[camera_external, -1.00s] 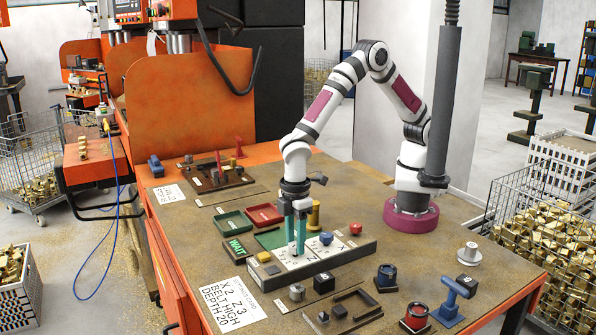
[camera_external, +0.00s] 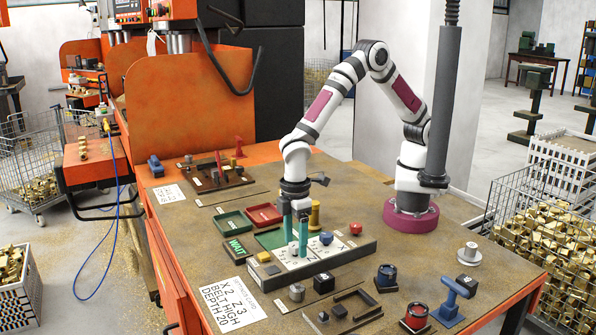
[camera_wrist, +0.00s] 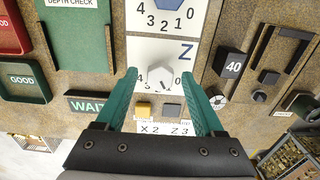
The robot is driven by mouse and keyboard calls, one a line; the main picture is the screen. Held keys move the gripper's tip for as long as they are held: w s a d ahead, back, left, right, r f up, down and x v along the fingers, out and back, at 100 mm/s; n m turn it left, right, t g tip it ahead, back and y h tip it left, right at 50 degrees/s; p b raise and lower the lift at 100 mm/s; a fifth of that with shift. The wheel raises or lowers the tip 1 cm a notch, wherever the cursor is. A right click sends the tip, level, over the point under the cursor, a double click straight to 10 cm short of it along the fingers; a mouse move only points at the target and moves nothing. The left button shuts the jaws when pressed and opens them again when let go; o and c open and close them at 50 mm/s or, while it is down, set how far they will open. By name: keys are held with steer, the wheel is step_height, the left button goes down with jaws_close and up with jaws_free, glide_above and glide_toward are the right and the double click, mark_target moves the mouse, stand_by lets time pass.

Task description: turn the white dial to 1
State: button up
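The white dial (camera_wrist: 160,75) sits on a white plate (camera_wrist: 145,50) marked Z, with 4 and 0 visible near it. Which number it points to is not clear. My gripper (camera_wrist: 159,78) is open in the wrist view, with one teal finger on each side of the dial and nothing held. Gaps show between the fingers and the dial. In the external view my gripper (camera_external: 296,252) points down over the panel (camera_external: 345,257), and its fingers largely hide the white dial. A blue knob (camera_external: 326,238) sits beside it on the panel.
A red knob (camera_external: 356,228) and a yellow button (camera_external: 263,256) are close by on the panel. Green (camera_external: 234,223) and red (camera_external: 264,214) trays lie behind it. A black 40 block (camera_external: 324,283) and a printed card (camera_external: 234,305) lie in front.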

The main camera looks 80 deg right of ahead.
mark_target(295, 244)
step_height(295, 244, up, 16)
stand_by(0.4)
steer(key=shift+f, duration=0.1)
steer(key=s+d+r+m, duration=0.1)
steer(key=s+d+m, duration=0.15)
steer(key=d, duration=0.45)
steer(key=s+d+r+m+y, duration=0.1)
steer(key=d+r+m, duration=0.15)
steer(key=d, duration=0.55)
steer(key=s+d+m, duration=0.2)
steer(key=d+m, duration=0.2)
steer(key=d, duration=0.3)
steer(key=s+d+f+m, duration=0.3)
steer(key=s+d+m, duration=0.2)
steer(key=s, duration=0.4)
steer(key=shift+s+d+m+y, duration=0.3)
steer(key=shift+d+y, duration=0.1)
steer(key=shift+d, duration=0.45)
